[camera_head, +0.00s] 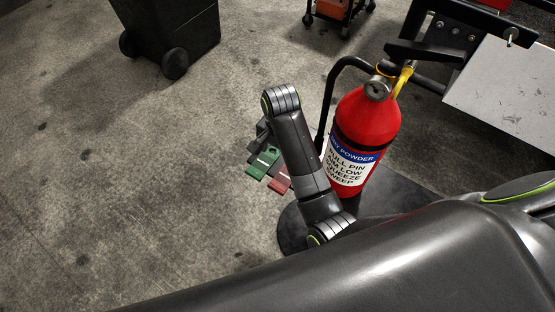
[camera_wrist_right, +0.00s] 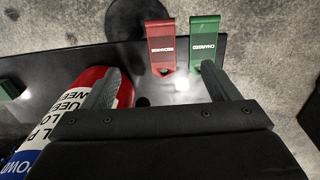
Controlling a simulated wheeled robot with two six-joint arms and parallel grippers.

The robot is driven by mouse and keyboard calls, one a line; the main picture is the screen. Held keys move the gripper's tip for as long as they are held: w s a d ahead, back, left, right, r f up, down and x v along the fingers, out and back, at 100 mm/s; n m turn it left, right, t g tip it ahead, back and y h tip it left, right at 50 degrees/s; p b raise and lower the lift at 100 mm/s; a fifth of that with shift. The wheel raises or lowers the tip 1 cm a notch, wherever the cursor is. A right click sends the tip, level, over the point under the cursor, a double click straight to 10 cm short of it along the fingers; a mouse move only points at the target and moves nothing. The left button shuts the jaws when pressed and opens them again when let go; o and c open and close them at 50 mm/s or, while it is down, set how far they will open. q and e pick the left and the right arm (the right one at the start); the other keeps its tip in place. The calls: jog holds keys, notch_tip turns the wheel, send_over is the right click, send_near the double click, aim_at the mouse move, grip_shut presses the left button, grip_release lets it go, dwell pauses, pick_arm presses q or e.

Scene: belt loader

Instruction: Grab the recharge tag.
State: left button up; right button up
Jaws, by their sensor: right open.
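The recharge tag seems to be the red tag (camera_wrist_right: 163,46) hanging from a dark panel in the right wrist view, with a small white label too blurred to read surely. In the head view the red tag (camera_head: 280,182) is partly hidden by my right arm. A green tag (camera_wrist_right: 204,42) hangs close beside it, and also shows in the head view (camera_head: 263,164). My right gripper (camera_wrist_right: 161,78) is open and empty, its fingers spread just short of the tags. My left gripper is not in view.
A red fire extinguisher (camera_head: 367,122) stands right of my right arm; it shows beside the left finger in the wrist view (camera_wrist_right: 70,110). A black wheeled bin (camera_head: 172,28) stands far back. The floor at left is clear.

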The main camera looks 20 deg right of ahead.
jog(key=b, duration=0.1)
send_over(277, 187)
jog(key=f, duration=1.1)
jog(key=shift+d+f, duration=0.1)
jog(key=shift+d, duration=0.3)
jog(key=shift+s+a+f, duration=0.1)
jog(key=shift+a+f, duration=0.1)
jog(key=shift+f, duration=1.25)
jog(key=shift+a+f, duration=0.2)
jog(key=shift+f, duration=1.25)
jog(key=c, duration=1.1)
